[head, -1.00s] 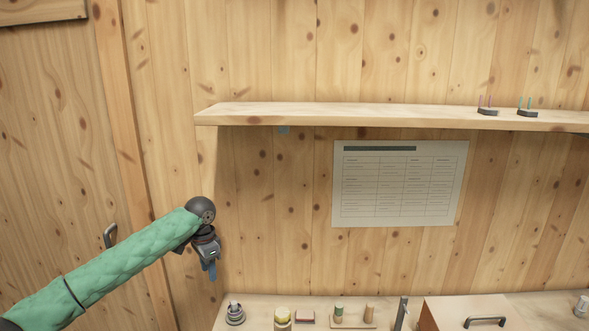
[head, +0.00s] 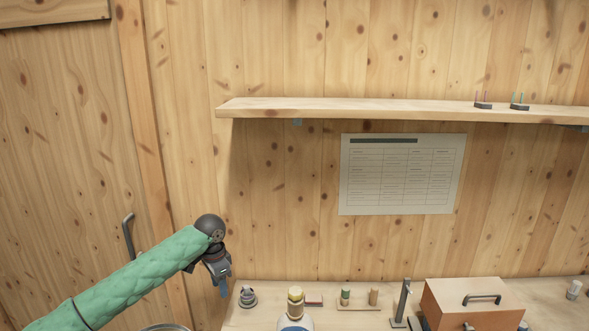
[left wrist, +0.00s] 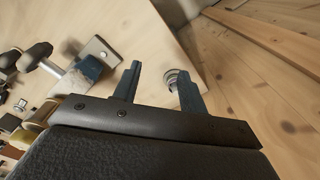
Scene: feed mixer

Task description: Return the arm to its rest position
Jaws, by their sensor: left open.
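My left arm, in a green quilted sleeve, comes in from the lower left in the head view. My left gripper (head: 224,290) points down at its end, just left of the counter's left end. In the left wrist view the two blue-grey fingers of this gripper (left wrist: 157,88) stand apart with nothing held between them. A small round metal item (left wrist: 171,78) shows beyond the fingers, close to the counter's edge. My right gripper is not in view.
The counter (head: 262,318) holds a small metal item (head: 247,297), a yellow-topped container (head: 295,299), a tap-like post (head: 402,300) and a wooden box (head: 455,297) with handles. A shelf (head: 400,109) runs above. A door handle (head: 128,236) is at left.

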